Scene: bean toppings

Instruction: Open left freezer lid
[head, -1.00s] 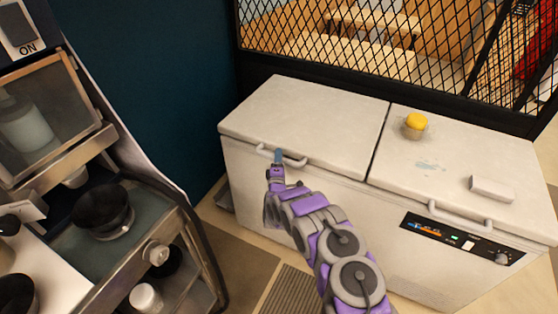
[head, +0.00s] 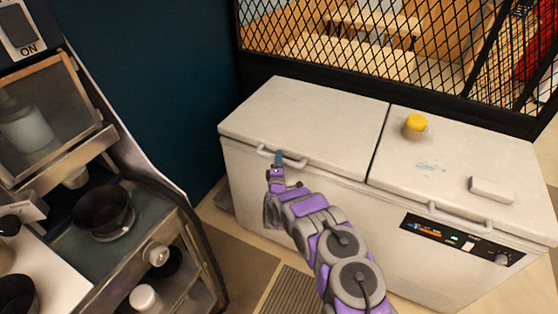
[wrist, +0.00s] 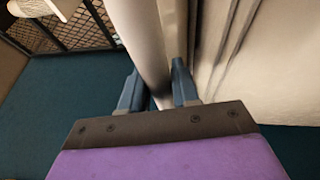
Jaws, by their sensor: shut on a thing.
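The white chest freezer has a left lid (head: 305,120) that lies closed and level with the right lid. Its handle (head: 264,152) is a pale bar on the front edge of the lid. The fingers hide part of the handle.
A black mesh partition (head: 400,50) stands behind the freezer. A machine with a black bowl (head: 104,212) stands at the left. A dark teal wall is behind it.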

